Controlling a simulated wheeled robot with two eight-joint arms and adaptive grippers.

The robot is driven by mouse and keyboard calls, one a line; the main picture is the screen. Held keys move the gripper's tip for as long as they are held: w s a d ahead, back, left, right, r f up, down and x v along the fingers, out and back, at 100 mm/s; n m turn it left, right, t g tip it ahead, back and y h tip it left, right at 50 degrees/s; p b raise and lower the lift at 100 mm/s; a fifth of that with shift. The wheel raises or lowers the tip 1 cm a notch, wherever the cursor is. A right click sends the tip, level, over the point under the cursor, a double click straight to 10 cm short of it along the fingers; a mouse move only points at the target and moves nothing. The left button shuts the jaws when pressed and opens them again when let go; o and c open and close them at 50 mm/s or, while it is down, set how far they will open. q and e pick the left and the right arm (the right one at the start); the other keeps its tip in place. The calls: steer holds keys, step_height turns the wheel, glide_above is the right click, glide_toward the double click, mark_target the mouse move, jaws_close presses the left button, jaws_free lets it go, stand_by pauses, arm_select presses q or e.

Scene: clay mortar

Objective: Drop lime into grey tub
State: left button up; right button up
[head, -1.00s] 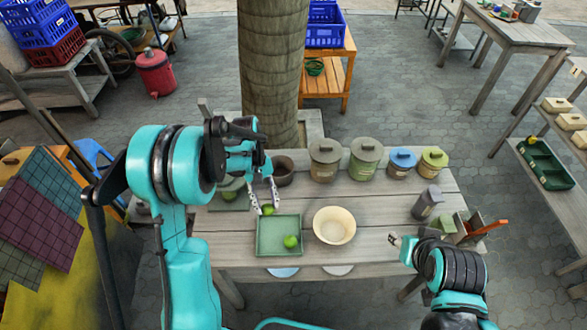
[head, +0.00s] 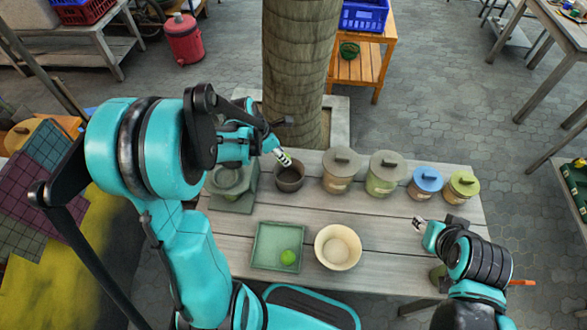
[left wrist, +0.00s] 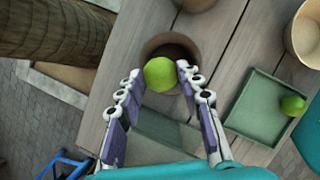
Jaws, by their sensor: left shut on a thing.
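My left gripper (head: 283,158) is shut on a lime (left wrist: 160,74), held between its fingertips in the left wrist view. In the head view this lime is hidden by the gripper. The open grey-brown tub (head: 290,180) stands at the back of the table, and the gripper is raised over or close to it. The tub's rim (left wrist: 152,46) shows behind the lime in the left wrist view. A second lime (head: 288,257) lies in the green tray (head: 262,264). My right gripper (head: 418,224) is near the table's right side; its opening is unclear.
Lidded tubs stand right of the open tub: grey-brown (head: 342,174), olive (head: 384,178), blue-lidded (head: 425,186) and yellow-green-lidded (head: 461,187). A cream bowl (head: 337,248) is beside the tray. A dark green-grey mortar (head: 232,180) stands left. A tree trunk (head: 300,70) rises behind the table.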

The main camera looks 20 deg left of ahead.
arm_select(q)
steer(key=shift+s+f, duration=0.1)
steer(key=shift+f, duration=0.35)
step_height(320, 180, down, 5)
steer(key=b, duration=0.4)
steer(key=shift+r, duration=0.1)
steer(key=o, duration=1.3)
steer(key=shift+o, duration=0.2)
steer(key=shift+r, duration=0.1)
steer(key=v, duration=0.7)
steer(key=shift+r, duration=0.2)
